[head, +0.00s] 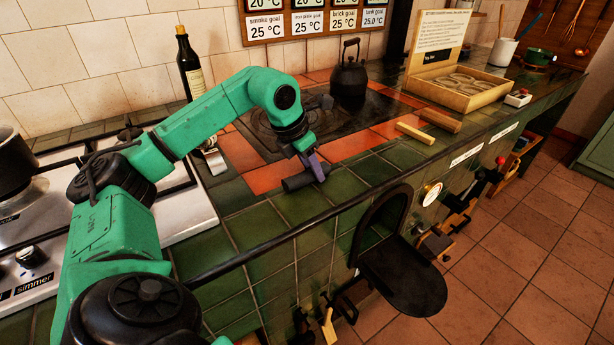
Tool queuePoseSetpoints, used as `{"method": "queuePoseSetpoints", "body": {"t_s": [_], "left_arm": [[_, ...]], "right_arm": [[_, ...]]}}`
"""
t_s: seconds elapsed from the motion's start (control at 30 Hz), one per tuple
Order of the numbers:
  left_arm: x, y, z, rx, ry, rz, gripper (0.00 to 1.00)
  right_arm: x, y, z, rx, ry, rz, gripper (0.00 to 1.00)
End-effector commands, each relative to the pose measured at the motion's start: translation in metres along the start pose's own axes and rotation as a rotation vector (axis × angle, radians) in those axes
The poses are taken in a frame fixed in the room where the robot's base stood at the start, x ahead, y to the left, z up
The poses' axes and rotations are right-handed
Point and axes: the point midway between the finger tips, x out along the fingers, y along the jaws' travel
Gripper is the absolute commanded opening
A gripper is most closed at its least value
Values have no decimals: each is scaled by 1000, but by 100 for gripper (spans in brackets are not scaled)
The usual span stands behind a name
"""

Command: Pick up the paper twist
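Several pale, greyish-beige twisted loops (466,82), which look like the paper twists, lie in a shallow wooden tray (462,101) at the back right of the counter. I cannot make out single ones clearly. My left gripper (316,168) points down over the orange and green tiles near the counter's front edge, well left of the tray. A dark grey cylinder (298,183) lies right at its fingertips. I cannot tell whether the fingers are closed on it. My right gripper is not in view.
A black kettle (349,77) stands on the dark hearth plate behind my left gripper. Two wooden sticks (415,133) (440,120) lie between it and the tray. A dark bottle (188,66) stands at back left. An open black door (402,275) juts from the counter front.

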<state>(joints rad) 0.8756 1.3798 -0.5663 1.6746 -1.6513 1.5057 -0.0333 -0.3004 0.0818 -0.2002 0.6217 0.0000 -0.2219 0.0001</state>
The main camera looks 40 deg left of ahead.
Motion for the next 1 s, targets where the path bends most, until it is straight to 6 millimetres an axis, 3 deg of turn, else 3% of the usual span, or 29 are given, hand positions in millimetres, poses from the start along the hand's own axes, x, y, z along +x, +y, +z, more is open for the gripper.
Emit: {"method": "queuePoseSetpoints", "body": {"t_s": [0.03, 0.07, 0.1, 0.37, 0.57, 0.67, 0.9, 1.0], "left_arm": [[0, 0, 0, 0, 0, 0, 14], [0, 0, 0, 0, 0, 0, 2], [0, 0, 0, 0, 0, 0, 0], [-2, 0, 1, 0, -1, 0, 0], [-23, 0, 11, 1, -4, 0, 0], [-51, -1, 23, 1, -8, -2, 0], [-140, -1, 59, 1, -8, -2, 0], [-166, -1, 70, 1, -5, -2, 0]], "right_arm": [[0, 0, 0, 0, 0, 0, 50], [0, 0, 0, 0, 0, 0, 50], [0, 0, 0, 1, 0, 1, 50], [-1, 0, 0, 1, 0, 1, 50], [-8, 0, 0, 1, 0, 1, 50], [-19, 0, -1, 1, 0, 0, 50], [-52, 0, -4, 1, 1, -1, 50], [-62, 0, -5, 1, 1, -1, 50]]}}
